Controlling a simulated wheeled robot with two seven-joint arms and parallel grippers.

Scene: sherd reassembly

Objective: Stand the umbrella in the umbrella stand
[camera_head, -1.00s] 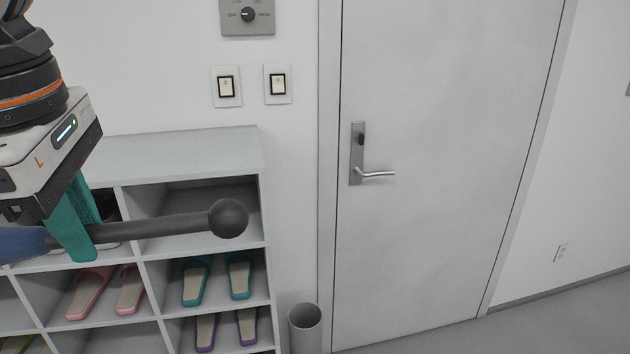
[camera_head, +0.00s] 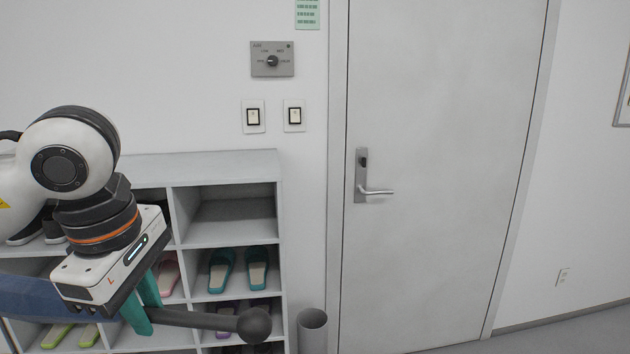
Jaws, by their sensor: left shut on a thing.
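The umbrella has a dark grey shaft with a round knob (camera_head: 254,325) at its right end and a blue folded canopy (camera_head: 35,301) at the left. It lies roughly level in front of the shoe shelf. My left gripper (camera_head: 140,318), with green fingers, is shut on the umbrella's shaft between canopy and knob. The canopy's far end is cut off by the left edge. A grey cylindrical bin (camera_head: 312,330), perhaps the umbrella stand, stands on the floor between shelf and door, right of the knob. Its lower part is out of view. My right gripper is not in view.
A grey shoe shelf (camera_head: 225,166) with several pairs of slippers stands against the wall behind the umbrella. A closed door (camera_head: 440,150) with a lever handle (camera_head: 375,192) is to the right. Floor (camera_head: 560,335) shows free at lower right.

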